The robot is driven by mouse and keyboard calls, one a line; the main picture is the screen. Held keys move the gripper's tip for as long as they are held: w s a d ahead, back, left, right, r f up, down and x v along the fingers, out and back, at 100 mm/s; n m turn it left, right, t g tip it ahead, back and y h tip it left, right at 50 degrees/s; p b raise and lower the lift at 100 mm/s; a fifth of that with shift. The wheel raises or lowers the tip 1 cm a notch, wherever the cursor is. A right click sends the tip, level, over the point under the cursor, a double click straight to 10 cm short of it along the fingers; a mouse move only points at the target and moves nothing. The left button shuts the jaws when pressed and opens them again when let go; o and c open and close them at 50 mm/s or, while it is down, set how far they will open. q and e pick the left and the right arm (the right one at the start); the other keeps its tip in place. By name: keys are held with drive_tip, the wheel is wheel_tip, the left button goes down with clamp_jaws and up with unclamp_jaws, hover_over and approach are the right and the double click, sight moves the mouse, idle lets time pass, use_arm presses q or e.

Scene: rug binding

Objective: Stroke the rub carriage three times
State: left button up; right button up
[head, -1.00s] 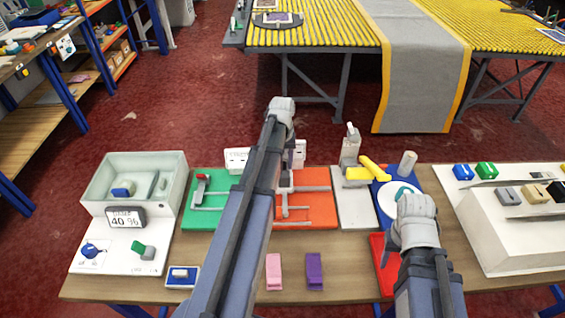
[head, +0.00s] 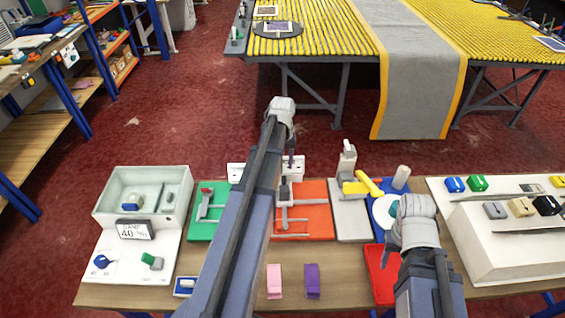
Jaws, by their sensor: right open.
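An orange board (head: 318,222) lies mid-table with a grey rail-and-lever rig (head: 285,205) on it. A green board (head: 204,228) beside it carries a similar grey rig with a red top (head: 207,190). I cannot tell which part is the rub carriage. My left arm crosses in front of both boards, and its grey end hangs high behind the orange board; its fingers are not clear. My right gripper (head: 393,240) is open at the right, above the gap between the white disc (head: 384,207) and the red tray (head: 379,285), mostly hidden by its own wrist.
Pink (head: 274,281) and purple (head: 312,281) blocks lie at the front. A white basin (head: 110,215) stands left, a white stepped stand (head: 490,245) right. Bare wood shows at the front middle.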

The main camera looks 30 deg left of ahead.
sight(284, 179)
use_arm(q)
drive_tip(key=shift+r, duration=0.15)
use_arm(e)
drive_tip(key=shift+r, duration=0.1)
use_arm(q)
drive_tip(key=shift+w+d, duration=0.2)
drive_tip(key=shift+d, duration=0.05)
wheel_tip(284, 179, down, 8)
drive_tip(key=b, duration=0.8)
use_arm(e)
wheel_tip(284, 179, down, 8)
drive_tip(key=shift+r, duration=0.1)
use_arm(q)
drive_tip(key=shift+r, duration=0.1)
drive_tip(key=shift+c, duration=0.4)
clamp_jaws()
